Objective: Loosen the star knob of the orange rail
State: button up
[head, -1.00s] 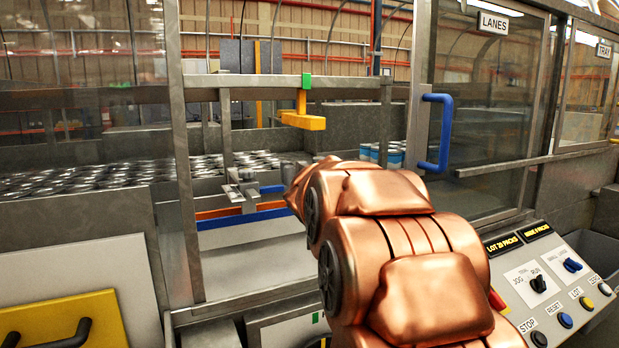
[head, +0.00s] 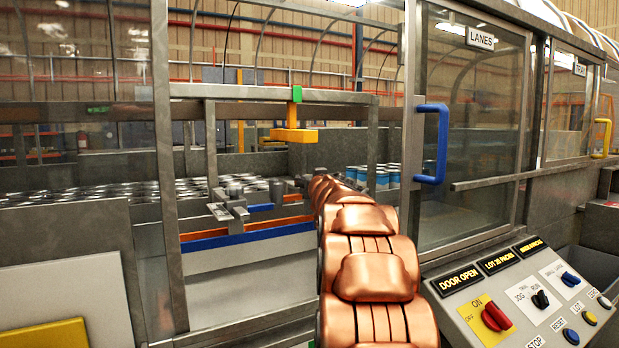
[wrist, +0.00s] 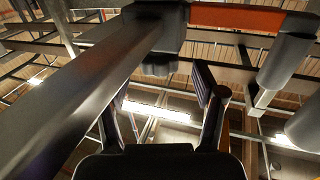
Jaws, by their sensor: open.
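The orange rail (head: 277,223) runs just behind a blue rail in the open bay in the head view. An orange rail piece (wrist: 237,18) also shows at the top of the wrist view, joined to a dark block. A dark lobed part under that block looks like the star knob (wrist: 160,65); its outline is partly lost in shadow. My gripper (wrist: 160,105) is open in the wrist view, its fingers apart on either side below the knob, with no contact visible. In the head view my arm's copper links reach into the bay and hide the gripper.
A large grey bar (wrist: 85,75) crosses the wrist view close to my left finger. Grey cylinders (wrist: 288,50) stand at right. In the head view are the blue rail (head: 255,237), silver cans (head: 90,193), an overhead orange bracket (head: 294,135) and the blue-handled door (head: 437,145).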

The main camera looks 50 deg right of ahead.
jog(key=shift+p+x, duration=0.5)
jog(key=shift+x, duration=1.3)
jog(key=c, duration=1.2)
jog(key=shift+o, duration=0.2)
jog(key=shift+p, duration=0.3)
